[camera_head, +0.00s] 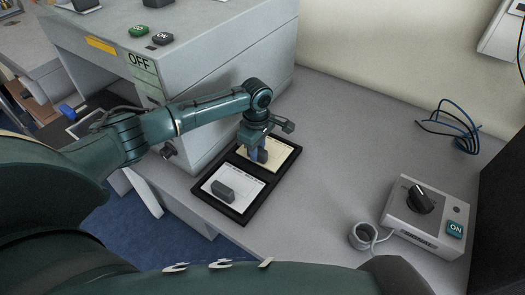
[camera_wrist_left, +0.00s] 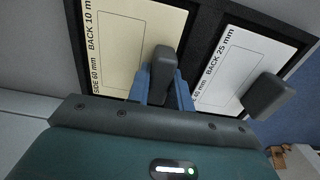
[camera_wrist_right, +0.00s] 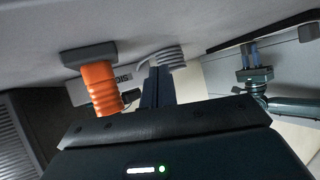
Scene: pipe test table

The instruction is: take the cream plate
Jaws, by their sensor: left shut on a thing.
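The cream plate (camera_head: 283,152) lies in the far compartment of a black two-part tray (camera_head: 240,216); it also shows in the left wrist view (camera_wrist_left: 118,50), with printed lettering. A dark grey grip block stands on it. My left gripper (camera_head: 262,155) points down over the plate, its blue fingers on both sides of the block; in the left wrist view (camera_wrist_left: 164,88) it is shut on it. I see no clear gap under the plate. My right gripper (camera_wrist_right: 158,88) shows only in the right wrist view, fingers together, with nothing visible between them.
A white plate (camera_head: 243,197) with its own grey block (camera_head: 223,191) lies in the near compartment. A grey cabinet (camera_head: 210,75) stands close left of the tray. A control box with a knob (camera_head: 420,200) is at right. The right wrist view shows an orange ribbed part (camera_wrist_right: 102,90).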

